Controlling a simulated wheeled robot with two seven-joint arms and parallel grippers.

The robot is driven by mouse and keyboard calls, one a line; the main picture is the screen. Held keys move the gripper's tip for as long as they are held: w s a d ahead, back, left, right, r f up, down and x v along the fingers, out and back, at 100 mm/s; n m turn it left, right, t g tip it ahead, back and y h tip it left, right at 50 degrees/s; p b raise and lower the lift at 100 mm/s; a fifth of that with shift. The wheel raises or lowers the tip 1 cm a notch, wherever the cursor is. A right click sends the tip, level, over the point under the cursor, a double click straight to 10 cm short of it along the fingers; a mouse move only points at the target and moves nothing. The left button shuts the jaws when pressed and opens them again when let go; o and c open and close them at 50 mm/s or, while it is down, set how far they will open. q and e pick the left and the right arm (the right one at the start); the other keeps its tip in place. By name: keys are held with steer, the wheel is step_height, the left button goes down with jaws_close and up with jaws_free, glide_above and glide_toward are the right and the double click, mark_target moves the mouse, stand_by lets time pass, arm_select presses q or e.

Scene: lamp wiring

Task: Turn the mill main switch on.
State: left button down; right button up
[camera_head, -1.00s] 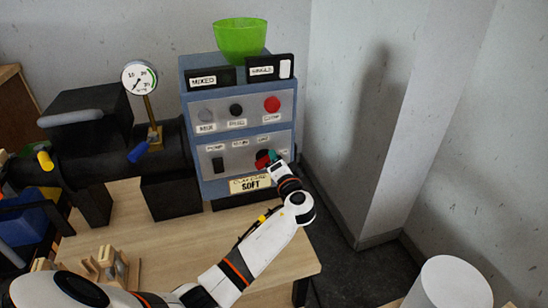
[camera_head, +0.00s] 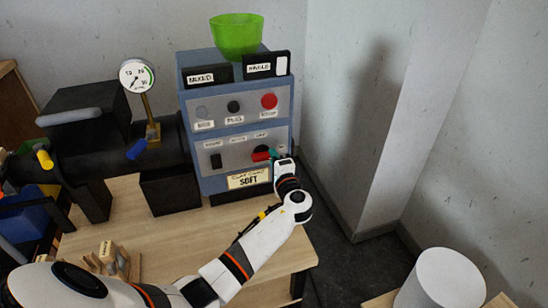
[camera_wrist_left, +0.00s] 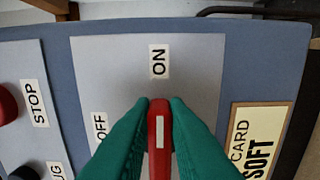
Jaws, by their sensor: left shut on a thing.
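The main switch is a red handle with a white mark (camera_wrist_left: 159,130) on a dark round knob (camera_head: 260,154), low on the right of the blue mill control box (camera_head: 187,120). My left gripper (camera_head: 271,154) has its green fingers shut on either side of the red handle, as the left wrist view (camera_wrist_left: 159,108) shows. The handle lines up with the ON label (camera_wrist_left: 158,61). The OFF label (camera_wrist_left: 100,127) lies to the side of it, partly covered by a finger. The fingers hide much of the knob. My right gripper is not in view.
Above the switch are a red STOP button (camera_head: 269,101) and a black button (camera_head: 234,106). A black rocker (camera_head: 216,161) is to the left, and a SOFT card (camera_head: 249,179) is below. A green bowl (camera_head: 236,36) tops the box. A gauge (camera_head: 137,75) stands left.

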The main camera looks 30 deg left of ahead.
arm_select(q)
steer(key=shift+f, duration=0.15)
steer(key=c, duration=1.4)
jaws_free()
steer(key=b+v, duration=0.1)
steer(key=v, duration=1.1)
steer(key=shift+s, duration=0.1)
